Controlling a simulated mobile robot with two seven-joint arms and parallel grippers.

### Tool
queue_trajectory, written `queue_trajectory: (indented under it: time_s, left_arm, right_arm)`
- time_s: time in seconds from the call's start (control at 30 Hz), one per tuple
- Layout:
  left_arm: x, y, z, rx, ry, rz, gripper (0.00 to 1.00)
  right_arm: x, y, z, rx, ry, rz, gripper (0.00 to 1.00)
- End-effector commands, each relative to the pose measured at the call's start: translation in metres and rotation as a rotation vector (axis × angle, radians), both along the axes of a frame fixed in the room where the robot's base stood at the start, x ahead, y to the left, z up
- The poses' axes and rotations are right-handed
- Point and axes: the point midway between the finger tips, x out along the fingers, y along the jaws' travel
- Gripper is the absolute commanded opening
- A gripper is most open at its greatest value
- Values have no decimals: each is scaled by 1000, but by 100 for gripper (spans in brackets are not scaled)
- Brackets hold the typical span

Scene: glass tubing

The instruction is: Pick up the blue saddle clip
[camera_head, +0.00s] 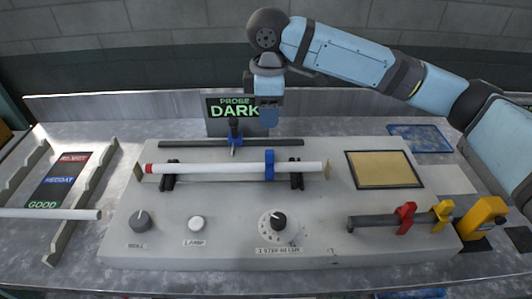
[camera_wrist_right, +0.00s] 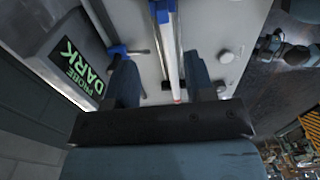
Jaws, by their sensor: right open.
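The blue saddle clip (camera_head: 269,165) sits upright around the white glass tube (camera_head: 215,168), right of the tube's middle. In the wrist view the clip (camera_wrist_right: 162,11) shows at the top edge, partly cut off. The tube, with a red band at its left end, rests on two dark supports on the grey console. My right gripper (camera_head: 268,118) is above and behind the tube, in front of the display and apart from the clip. My left gripper is not in view.
A probe (camera_head: 233,140) with a blue holder stands on a dark rail behind the tube, close to my right gripper. The "DARK" display (camera_head: 222,105) is behind it. Red (camera_head: 405,218) and yellow (camera_head: 442,212) clips sit on a bar at right. A sorting rack (camera_head: 72,225) holds another tube at left.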

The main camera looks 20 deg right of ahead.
Motion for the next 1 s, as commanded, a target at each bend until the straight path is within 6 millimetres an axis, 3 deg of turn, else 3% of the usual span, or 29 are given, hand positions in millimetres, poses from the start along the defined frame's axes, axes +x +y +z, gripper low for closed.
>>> queue_trajectory:
  time_s: [0.13, 0.3, 0.57, 0.8, 1.0]
  left_arm:
    - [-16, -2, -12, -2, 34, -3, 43]
    - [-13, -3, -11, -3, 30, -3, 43]
    - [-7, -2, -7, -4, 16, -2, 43]
    - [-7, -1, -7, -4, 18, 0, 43]
    - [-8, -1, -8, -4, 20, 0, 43]
  right_arm:
    - [-1, 0, -33, -1, 3, 0, 49]
    - [-1, 0, -61, 0, 2, 0, 49]
    - [-1, -1, -81, 0, 0, 0, 49]
    - [-4, -3, -116, 0, 0, 0, 49]
    - [-4, -2, -126, 0, -1, 1, 49]
